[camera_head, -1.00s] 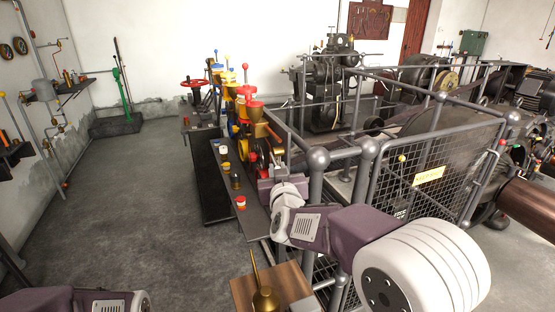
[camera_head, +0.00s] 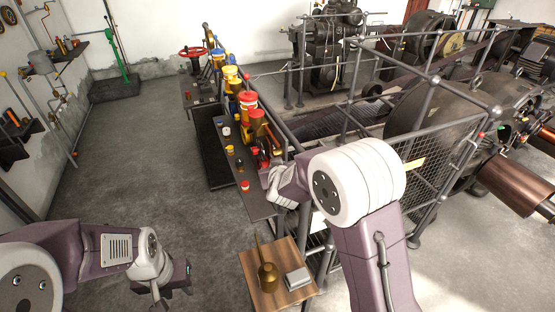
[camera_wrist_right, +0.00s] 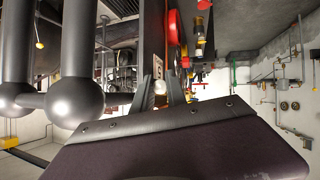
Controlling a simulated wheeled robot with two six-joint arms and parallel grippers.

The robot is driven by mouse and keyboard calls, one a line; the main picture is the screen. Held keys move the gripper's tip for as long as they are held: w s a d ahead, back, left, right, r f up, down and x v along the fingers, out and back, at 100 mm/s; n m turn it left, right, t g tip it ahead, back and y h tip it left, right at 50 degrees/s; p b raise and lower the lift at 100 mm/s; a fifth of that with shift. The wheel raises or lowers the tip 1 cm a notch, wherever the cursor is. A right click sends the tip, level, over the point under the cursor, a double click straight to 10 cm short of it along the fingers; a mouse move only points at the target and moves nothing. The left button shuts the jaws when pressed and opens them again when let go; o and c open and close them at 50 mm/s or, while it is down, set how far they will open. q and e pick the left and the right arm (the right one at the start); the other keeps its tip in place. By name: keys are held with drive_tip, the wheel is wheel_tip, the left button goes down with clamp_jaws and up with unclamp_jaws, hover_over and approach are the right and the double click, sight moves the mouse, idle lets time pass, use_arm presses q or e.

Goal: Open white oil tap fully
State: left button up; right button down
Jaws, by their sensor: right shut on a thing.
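The right wrist view shows a small white knob (camera_wrist_right: 160,87), which looks like the white oil tap's handle, between the two dark fingers of my right gripper (camera_wrist_right: 161,94). The gripper is shut on it. How far the tap is turned cannot be made out. In the head view the right wrist reaches the machine's bench beside a red and brass cylinder (camera_head: 258,126); its fingertips and the tap are mostly hidden there. My left gripper (camera_head: 166,287) hangs at the lower left of the head view, over bare floor and away from the bench. Its finger opening is unclear.
Red, yellow and white capped parts stand on the narrow dark bench (camera_head: 262,207). A brass oil can (camera_head: 268,276) and a grey box (camera_head: 297,278) are on a wooden stand (camera_head: 254,259). A pipe railing (camera_head: 436,95) borders the right side.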

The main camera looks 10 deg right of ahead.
idle(0.3)
drive_tip(key=c, duration=1.6)
unclamp_jaws()
drive_tip(key=d+p+v, duration=0.1)
drive_tip(key=v, duration=0.8)
drive_tip(key=shift+a, duration=0.5)
